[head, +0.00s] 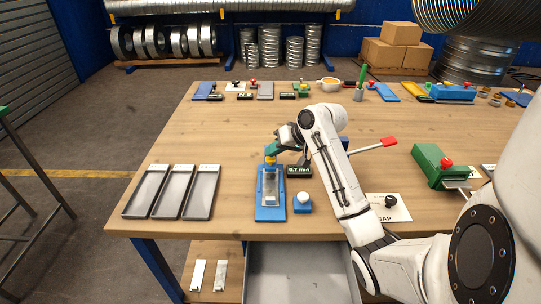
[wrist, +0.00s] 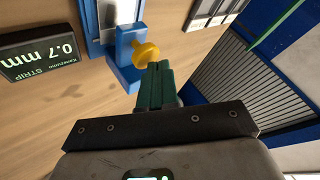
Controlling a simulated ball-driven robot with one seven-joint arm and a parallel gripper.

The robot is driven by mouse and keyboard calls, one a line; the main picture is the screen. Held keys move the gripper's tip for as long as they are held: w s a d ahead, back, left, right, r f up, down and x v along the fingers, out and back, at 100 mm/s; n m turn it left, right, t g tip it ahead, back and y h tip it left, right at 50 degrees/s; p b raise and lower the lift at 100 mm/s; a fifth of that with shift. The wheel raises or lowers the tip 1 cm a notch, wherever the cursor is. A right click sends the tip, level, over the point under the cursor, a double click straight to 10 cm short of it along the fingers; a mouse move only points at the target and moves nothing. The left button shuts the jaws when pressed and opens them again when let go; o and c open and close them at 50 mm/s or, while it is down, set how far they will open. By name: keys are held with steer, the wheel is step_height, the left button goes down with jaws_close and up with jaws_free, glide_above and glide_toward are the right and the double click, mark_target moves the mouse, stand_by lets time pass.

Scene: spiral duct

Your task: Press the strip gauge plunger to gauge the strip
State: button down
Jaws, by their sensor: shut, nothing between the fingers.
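The strip gauge (head: 265,212) is a blue base near the front of the table, with a pale metal strip (head: 270,185) lying in it. Its yellow plunger (head: 269,161) stands at the far end, and it shows large in the wrist view (wrist: 146,52). A dark display (head: 299,171) beside the gauge reads 0.7 mm; in the wrist view the display (wrist: 38,55) is also marked STRIP. My gripper (head: 271,150) has its green fingers shut and empty. In the wrist view its fingertips (wrist: 160,66) are right at the plunger; I cannot tell whether they touch.
Three grey trays (head: 146,190) lie left of the gauge. A blue block with a white knob (head: 303,198) stands close on its right. A red-ended lever (head: 388,142) and a green device (head: 432,163) are farther right. An open drawer (head: 295,270) juts below the table's front edge.

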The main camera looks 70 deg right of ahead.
mark_target(273, 159)
steer(key=shift+r+p, duration=0.4)
steer(key=shift+r, duration=0.2)
step_height(273, 159, up, 5)
steer(key=p, duration=0.5)
steer(key=shift+w+a, duration=0.1)
stand_by(0.7)
